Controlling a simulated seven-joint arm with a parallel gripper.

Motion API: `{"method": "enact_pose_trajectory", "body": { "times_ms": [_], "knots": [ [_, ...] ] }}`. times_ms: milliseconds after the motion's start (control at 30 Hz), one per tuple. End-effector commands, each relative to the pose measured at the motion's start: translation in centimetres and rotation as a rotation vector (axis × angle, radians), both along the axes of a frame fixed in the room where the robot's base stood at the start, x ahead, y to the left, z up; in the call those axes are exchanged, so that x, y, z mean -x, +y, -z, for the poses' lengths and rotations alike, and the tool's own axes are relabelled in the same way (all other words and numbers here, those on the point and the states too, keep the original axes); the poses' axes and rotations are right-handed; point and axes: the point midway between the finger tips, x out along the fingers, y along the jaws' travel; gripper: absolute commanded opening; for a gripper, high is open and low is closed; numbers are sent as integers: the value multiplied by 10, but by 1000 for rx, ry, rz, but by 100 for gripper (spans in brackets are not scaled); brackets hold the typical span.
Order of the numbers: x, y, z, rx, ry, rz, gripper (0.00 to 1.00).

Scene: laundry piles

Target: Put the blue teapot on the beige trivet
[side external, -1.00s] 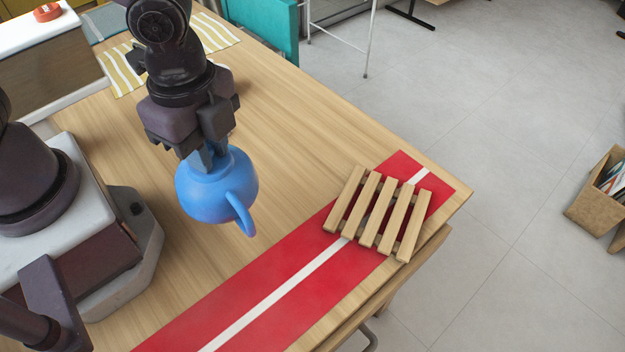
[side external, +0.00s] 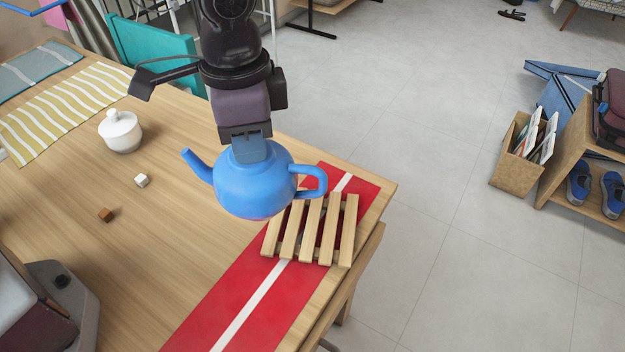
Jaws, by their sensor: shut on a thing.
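The blue teapot (side external: 252,190) hangs upright in my gripper (side external: 250,150), spout to the left and handle to the right. My gripper is shut on the top of the teapot; the fingertips are partly hidden from view. The beige trivet (side external: 318,228), made of wooden slats, lies on the red runner near the table's right corner. In the picture the teapot's lower right side overlaps the trivet's left slats. The teapot seems to be above the trivet's level; the exact gap cannot be told.
The red runner (side external: 237,290) with a white stripe lies along the table's edge. A white lidded pot (side external: 121,131), a white cube (side external: 142,180) and a brown cube (side external: 105,215) stand on the wooden table (side external: 60,195). A striped yellow cloth (side external: 65,112) lies at the far left.

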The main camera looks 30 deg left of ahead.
Motion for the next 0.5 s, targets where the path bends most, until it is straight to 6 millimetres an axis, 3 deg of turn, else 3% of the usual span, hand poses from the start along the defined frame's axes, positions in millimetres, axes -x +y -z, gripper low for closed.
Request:
{"method": "enact_pose_trajectory", "body": {
  "times_ms": [200,500],
  "knots": [
    [-41,-25,31,-2,2,1,0],
    [-67,-41,66,1,-2,3,0]
  ]
}}
